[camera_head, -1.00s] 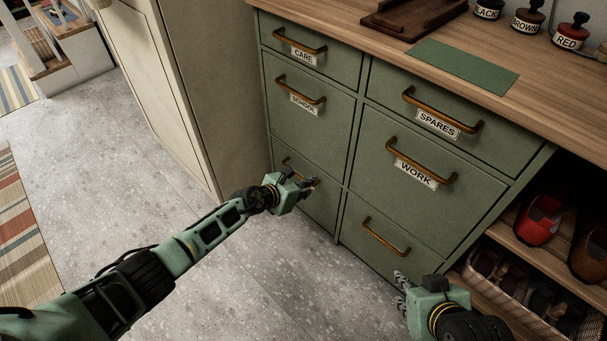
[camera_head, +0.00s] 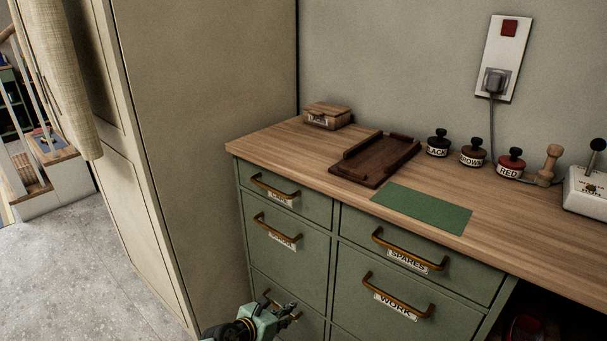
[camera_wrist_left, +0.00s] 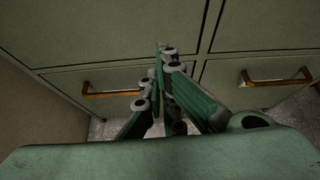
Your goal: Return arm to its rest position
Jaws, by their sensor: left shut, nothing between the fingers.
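My left gripper (camera_head: 290,313) shows at the bottom of the head view, in front of the lower left drawers of the green cabinet (camera_head: 318,245). It is shut and empty. In the left wrist view its fingers (camera_wrist_left: 163,62) are together, with the cabinet's lower drawer fronts beyond them. A drawer handle (camera_wrist_left: 113,93) shows left of the fingers and another handle (camera_wrist_left: 275,77) shows to the right. I cannot tell whether the fingers touch the front. My right gripper is out of view. The drawers in view look closed.
The wooden counter (camera_head: 310,160) bears a dark tray (camera_head: 378,158), a green mat (camera_head: 422,208), a small wooden box (camera_head: 327,115) and several labelled pots, one a red pot (camera_head: 511,163). A tall beige cabinet (camera_head: 215,130) stands at left. Grey floor (camera_head: 70,270) is open at lower left.

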